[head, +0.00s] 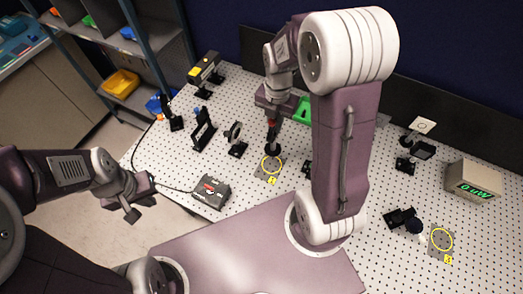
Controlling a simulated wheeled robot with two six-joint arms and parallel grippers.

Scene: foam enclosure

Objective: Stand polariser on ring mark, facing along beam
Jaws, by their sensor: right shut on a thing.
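My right gripper (274,110) is shut on a slim dark mount with a red part, which looks like the polariser (272,135). The polariser is roughly upright, with its dark foot at the back edge of a yellow ring mark (271,164) in this view. I cannot tell whether the foot touches the board, nor which way its face points. A second yellow ring mark (441,239) lies at the right. My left gripper (142,196) is empty, with its fingers apart, over the board's left edge.
Several black optic mounts stand left of the held part, the nearest being a round lens mount (236,138). A black-yellow laser box (205,69) is at the back left. A grey box (211,191) sits in front, and a display box (474,181) at right. My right arm hides the middle.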

